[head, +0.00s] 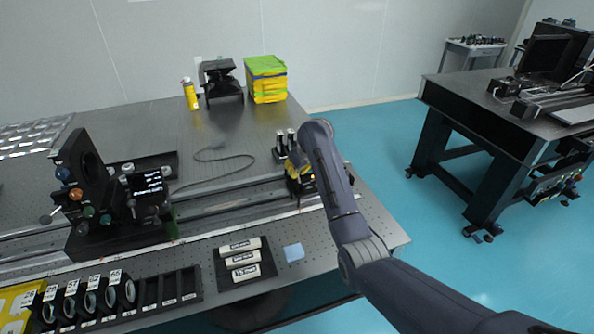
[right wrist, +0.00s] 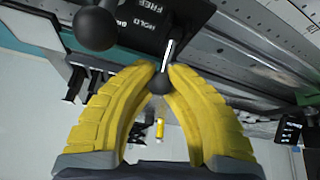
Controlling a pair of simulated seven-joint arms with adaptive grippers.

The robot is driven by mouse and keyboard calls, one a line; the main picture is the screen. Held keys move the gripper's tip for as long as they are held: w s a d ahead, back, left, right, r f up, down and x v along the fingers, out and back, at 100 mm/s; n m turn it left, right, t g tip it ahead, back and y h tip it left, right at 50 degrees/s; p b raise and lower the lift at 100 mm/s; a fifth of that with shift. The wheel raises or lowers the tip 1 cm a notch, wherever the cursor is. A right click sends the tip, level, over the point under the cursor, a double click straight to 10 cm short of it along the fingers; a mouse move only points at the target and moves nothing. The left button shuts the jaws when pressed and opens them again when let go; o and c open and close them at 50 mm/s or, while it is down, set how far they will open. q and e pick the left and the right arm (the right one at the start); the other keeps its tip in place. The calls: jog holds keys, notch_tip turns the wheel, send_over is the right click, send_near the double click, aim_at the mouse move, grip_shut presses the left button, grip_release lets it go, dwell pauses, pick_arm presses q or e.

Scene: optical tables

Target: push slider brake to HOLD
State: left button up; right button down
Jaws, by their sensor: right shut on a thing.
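The slider brake lever (right wrist: 168,52) is a thin metal rod with a black ball end, in the right wrist view. Its base reaches up to a black plate (right wrist: 182,14) marked FREE and HOLD, seen turned round. My right gripper (right wrist: 160,76) has its yellow fingers closed around the ball end of the lever. In the head view my right gripper (head: 296,170) is at the right end of the rail, by the slider, largely hidden behind my arm. Which mark the lever points to cannot be told. My left gripper is not in view.
A larger black ball knob (right wrist: 95,28) sits close to the left of the fingers. Two posts (head: 285,140) stand just behind the right gripper. The rail (head: 225,205) runs left to a black optics mount (head: 90,190). A cable (head: 220,165) lies on the table behind.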

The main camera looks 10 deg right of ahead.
jog(key=shift+w+r, duration=0.1)
jog(key=shift+r, duration=0.15)
jog(key=c, duration=1.2)
grip_release()
jog(key=shift+f, duration=0.2)
jog(key=shift+v, duration=6.05)
jog(key=shift+d, duration=0.1)
